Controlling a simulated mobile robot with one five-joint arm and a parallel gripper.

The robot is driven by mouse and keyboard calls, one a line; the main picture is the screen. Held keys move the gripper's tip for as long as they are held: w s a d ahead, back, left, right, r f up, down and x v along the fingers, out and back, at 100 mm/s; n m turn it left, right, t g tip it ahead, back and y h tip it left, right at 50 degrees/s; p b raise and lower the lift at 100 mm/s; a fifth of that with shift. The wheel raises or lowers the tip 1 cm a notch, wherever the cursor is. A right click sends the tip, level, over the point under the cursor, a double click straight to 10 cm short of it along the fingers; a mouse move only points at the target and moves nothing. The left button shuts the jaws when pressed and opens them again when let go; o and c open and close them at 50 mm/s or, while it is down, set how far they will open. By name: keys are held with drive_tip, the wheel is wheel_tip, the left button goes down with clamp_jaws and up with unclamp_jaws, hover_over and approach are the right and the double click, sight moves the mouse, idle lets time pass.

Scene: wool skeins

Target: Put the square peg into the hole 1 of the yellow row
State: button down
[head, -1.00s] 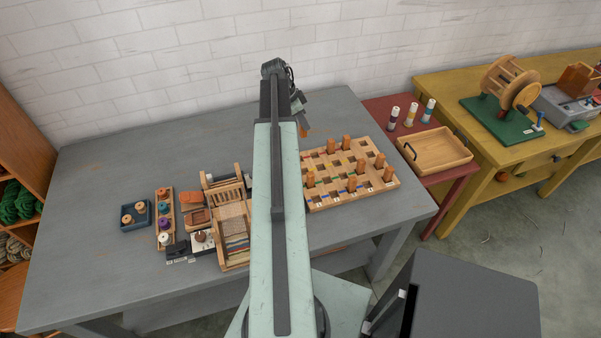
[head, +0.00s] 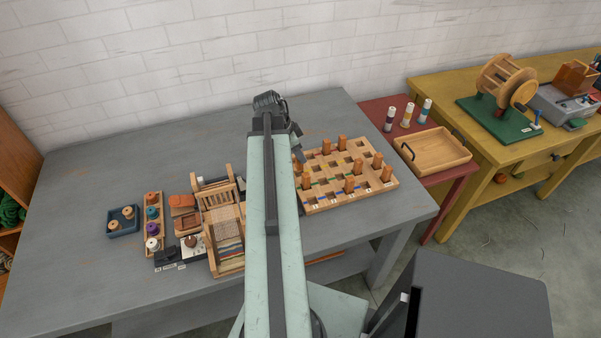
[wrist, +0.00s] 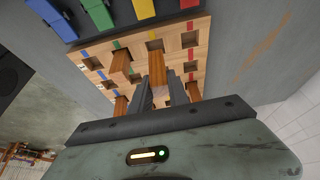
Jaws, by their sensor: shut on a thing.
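In the wrist view my gripper (wrist: 161,90) is shut on an orange-brown wooden peg (wrist: 157,68), one finger on each side of it. The peg's far end lies close to the square hole beside the yellow mark (wrist: 154,35) on the light wooden pegboard (wrist: 172,33). I cannot tell whether its tip is above the board or inside a hole. In the head view the board (head: 352,202) stands on the grey table, and my gripper (head: 298,157) is at its left edge, partly hidden by my arm.
Other pegs (head: 377,161) stand in the board close to the held one. Blue (wrist: 18,18), green (wrist: 98,15), yellow (wrist: 143,8) and red blocks lie beyond the board's edge in the wrist view. A small loom (head: 227,225) stands left of my arm.

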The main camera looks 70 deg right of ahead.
sight(299, 163)
wheel_tip(299, 163, down, 5)
drive_tip(key=b, duration=0.3)
drive_tip(key=shift+r+b, duration=0.15)
drive_tip(key=shift+b, duration=0.2)
drive_tip(key=shift+r, duration=0.25)
drive_tip(key=shift+f, duration=0.2)
drive_tip(key=c, duration=1.3)
unclamp_jaws()
drive_tip(key=shift+o, duration=0.2)
